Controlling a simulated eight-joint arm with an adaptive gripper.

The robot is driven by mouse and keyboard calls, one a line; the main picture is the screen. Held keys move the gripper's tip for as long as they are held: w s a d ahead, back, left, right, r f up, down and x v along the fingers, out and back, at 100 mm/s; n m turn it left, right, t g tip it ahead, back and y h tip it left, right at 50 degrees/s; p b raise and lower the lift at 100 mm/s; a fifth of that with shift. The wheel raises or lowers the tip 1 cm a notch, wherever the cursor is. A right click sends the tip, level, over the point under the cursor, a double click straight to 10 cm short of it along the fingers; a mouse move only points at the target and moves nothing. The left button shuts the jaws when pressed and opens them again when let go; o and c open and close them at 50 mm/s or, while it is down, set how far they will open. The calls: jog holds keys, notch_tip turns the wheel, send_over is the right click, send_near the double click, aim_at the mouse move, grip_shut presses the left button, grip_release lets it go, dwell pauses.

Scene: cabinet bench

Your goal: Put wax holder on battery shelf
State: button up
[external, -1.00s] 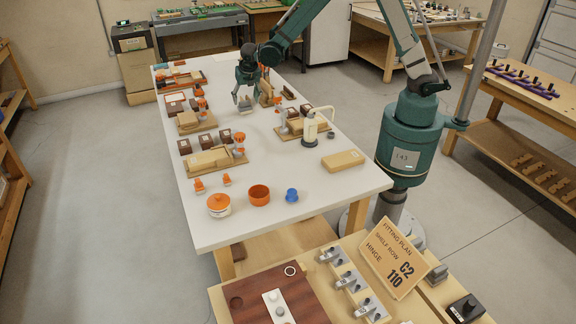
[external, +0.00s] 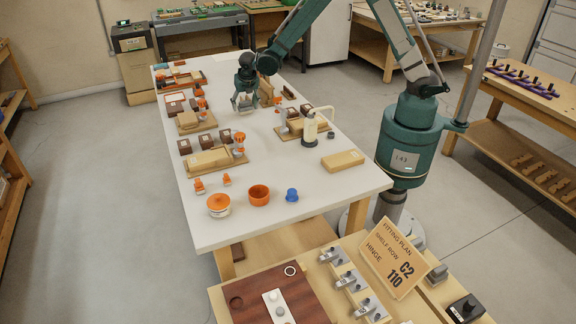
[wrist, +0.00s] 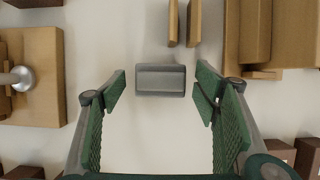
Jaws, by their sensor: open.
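My gripper (external: 243,107) hangs low over the middle-back of the white table. In the wrist view my gripper (wrist: 160,110) has its two green pads wide apart, with nothing between them. A grey block with an upright grey tab (wrist: 161,80) sits just beyond the fingertips, roughly centred between them. It may be the wax holder; its label cannot be read. In the external view it is mostly hidden by the gripper. No piece is clearly marked as the battery shelf. Two thin tan upright boards (wrist: 183,22) stand close together beyond the grey block.
Tan blocks stand at the left (wrist: 35,75) and right (wrist: 250,30) of the wrist view. White table around the grey block is clear.

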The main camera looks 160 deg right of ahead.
aim_at(244, 102)
jog(key=shift+x, duration=0.8)
jog(key=c, duration=1.1)
jog(key=shift+r, duration=0.2)
jog(key=shift+r+p, duration=0.75)
jog(key=shift+r, duration=4.1)
